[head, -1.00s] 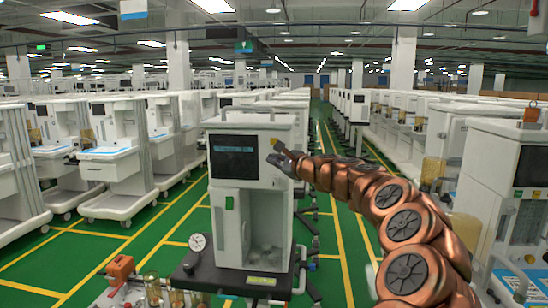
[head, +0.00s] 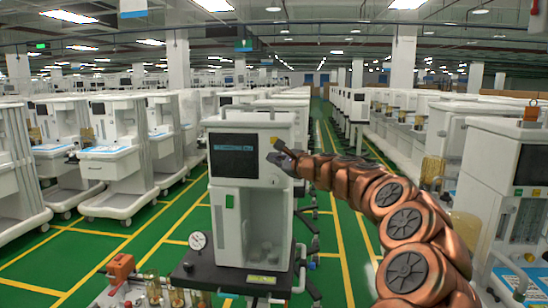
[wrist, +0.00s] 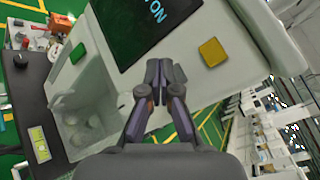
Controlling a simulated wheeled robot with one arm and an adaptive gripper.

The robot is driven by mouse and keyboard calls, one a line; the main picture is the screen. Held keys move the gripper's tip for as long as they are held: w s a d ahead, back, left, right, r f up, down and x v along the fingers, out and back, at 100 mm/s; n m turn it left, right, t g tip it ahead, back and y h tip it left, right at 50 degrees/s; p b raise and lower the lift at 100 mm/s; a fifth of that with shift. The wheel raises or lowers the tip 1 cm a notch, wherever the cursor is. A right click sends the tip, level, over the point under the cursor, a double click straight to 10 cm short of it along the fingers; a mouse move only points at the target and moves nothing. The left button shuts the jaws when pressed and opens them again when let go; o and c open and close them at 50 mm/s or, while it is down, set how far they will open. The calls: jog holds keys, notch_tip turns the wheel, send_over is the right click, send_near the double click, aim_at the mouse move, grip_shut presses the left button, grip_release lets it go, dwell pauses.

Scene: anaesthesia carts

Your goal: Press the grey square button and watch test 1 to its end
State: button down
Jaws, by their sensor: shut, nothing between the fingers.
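A white anaesthesia cart (head: 228,216) stands directly ahead, with a dark screen (head: 235,156) on its upper front. A yellow square button (wrist: 213,52) sits on the white panel beside the screen. I see no grey square button; my fingers may hide it. My gripper (head: 280,152) is shut and empty at the panel's right side. In the wrist view its fingertips (wrist: 159,68) lie just off the screen's corner; I cannot tell whether they touch.
A green square (wrist: 77,53) is on the cart's front. A round gauge (head: 198,241) and an orange box (head: 121,265) stand at the cart's lower left. Rows of similar carts line both sides. Green floor with yellow lines (head: 335,235) is open behind at right.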

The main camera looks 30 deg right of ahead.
jog(key=shift+w, duration=0.1)
jog(key=shift+w+d+p, duration=0.25)
jog(key=shift+d+p, duration=0.05)
jog(key=shift+w+d+p, duration=0.3)
jog(key=shift+w, duration=0.05)
dwell(1.2)
jog(key=shift+s+a, duration=0.1)
jog(key=shift+s, duration=0.05)
jog(key=shift+s+a, duration=0.5)
jog(key=shift+s, duration=0.05)
dwell(0.4)
jog(key=s+a, duration=0.1)
jog(key=s, duration=0.1)
jog(key=s+a+b, duration=0.1)
jog(key=a, duration=0.1)
jog(key=shift+s+a, duration=0.15)
jog(key=shift+s, duration=0.2)
dwell(0.8)
